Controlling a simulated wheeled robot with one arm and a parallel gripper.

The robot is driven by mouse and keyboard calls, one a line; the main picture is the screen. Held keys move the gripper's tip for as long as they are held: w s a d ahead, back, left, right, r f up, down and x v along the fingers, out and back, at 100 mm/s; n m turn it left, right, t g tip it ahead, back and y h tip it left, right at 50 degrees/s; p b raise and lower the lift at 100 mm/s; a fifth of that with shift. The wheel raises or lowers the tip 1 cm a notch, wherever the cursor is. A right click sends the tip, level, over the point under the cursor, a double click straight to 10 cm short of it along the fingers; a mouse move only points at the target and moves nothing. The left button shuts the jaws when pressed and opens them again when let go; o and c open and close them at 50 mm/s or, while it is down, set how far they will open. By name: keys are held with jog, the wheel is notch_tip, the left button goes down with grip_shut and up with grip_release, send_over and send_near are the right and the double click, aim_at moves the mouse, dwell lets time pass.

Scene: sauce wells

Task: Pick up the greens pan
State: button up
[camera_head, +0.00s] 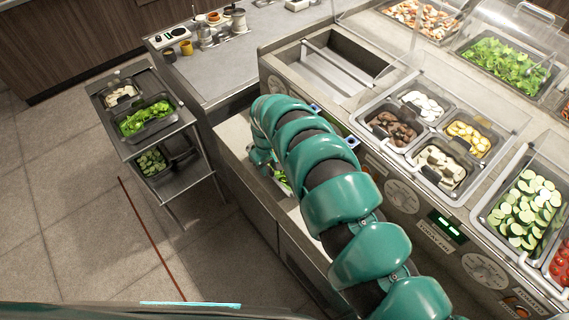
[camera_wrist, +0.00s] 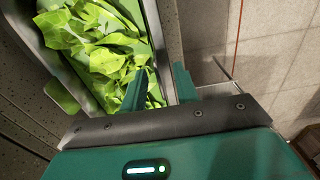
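A metal pan of leafy greens (camera_wrist: 100,45) fills the upper left of the wrist view, its long side wall (camera_wrist: 157,45) running down toward my gripper. My gripper (camera_wrist: 160,88) is open, with one teal finger over the greens on the inner side of that wall and the other on the outer side. A gap shows between the fingers, and I see no firm contact with the wall. In the head view a bit of these greens (camera_head: 282,180) shows beside my arm, low in the counter recess; my arm hides most of the pan and the gripper.
A trolley (camera_head: 118,146) at left carries another pan of greens (camera_head: 147,118) and other small pans. The counter (camera_head: 232,62) holds cups and a small appliance. The serving station with several food pans (camera_head: 440,165) lies right of my arm. Floor at left is clear.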

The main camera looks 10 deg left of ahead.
jog(key=shift+f, duration=0.1)
jog(key=shift+c, duration=0.4)
grip_shut()
dwell(1.1)
